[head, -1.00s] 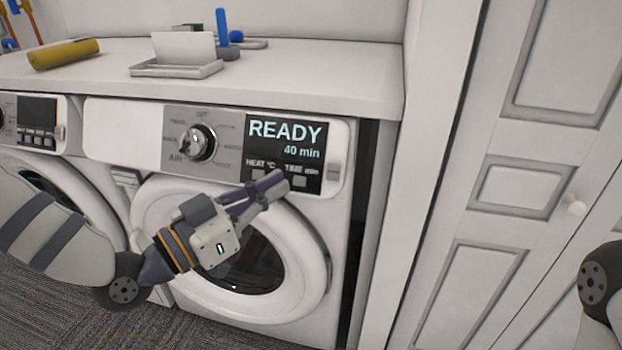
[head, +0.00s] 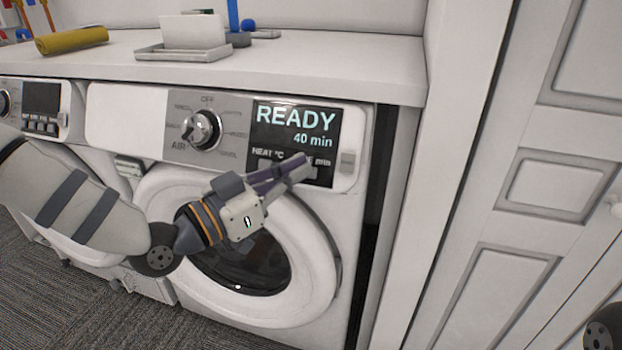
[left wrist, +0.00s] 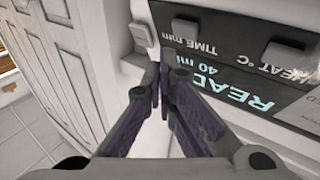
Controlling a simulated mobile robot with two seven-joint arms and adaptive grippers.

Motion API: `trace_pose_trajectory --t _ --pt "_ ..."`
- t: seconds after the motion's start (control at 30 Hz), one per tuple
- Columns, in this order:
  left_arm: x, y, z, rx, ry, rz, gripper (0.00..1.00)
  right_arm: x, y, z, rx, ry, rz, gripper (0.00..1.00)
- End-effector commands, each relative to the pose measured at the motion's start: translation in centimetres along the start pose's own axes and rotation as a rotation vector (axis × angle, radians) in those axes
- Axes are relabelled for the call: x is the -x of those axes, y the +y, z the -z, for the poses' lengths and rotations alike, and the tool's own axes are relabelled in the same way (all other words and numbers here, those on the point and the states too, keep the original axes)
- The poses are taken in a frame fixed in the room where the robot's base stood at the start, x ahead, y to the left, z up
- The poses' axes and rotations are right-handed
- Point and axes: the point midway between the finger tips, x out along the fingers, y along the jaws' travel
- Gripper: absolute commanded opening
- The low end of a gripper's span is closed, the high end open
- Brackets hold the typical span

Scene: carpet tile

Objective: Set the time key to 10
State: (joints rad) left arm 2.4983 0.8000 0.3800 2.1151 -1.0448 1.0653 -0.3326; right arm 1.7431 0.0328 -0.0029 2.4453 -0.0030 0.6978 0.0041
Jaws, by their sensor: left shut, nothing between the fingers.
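The dryer's black display panel (head: 294,120) reads READY and 40 min, with HEAT °C and TIME min labels below. The time key (left wrist: 186,28) shows as a dark block beside its label in the left wrist view; in the head view my fingers partly cover that area. The heat key (left wrist: 284,48) is beside it. My left gripper (head: 303,160) is shut and empty, its fingertips in front of the panel's lower part near the time key. In the left wrist view the fingertips (left wrist: 160,78) appear off to one side of the key; contact cannot be told. My right gripper is out of view.
A dial (head: 201,130) sits left of the display, and a pale button (head: 348,161) sits at its right. The round door (head: 240,262) is below my gripper. A counter (head: 330,60) overhangs the machine; a white cabinet (head: 535,190) stands at right.

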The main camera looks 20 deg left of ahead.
Motion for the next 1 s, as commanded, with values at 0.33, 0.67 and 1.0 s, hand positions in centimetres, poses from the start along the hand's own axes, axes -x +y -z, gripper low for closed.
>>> trace_pose_trajectory --t 0.33,0.67,1.0 --pt "-0.83 -0.61 -0.36 -0.001 0.003 0.001 0.00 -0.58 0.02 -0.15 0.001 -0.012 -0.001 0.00" --pt "-0.81 -0.59 -0.36 -0.001 0.003 0.001 0.00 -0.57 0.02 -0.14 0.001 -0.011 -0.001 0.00" --pt "-0.80 -0.59 -0.37 -0.001 0.002 0.001 0.00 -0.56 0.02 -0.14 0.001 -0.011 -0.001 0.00"
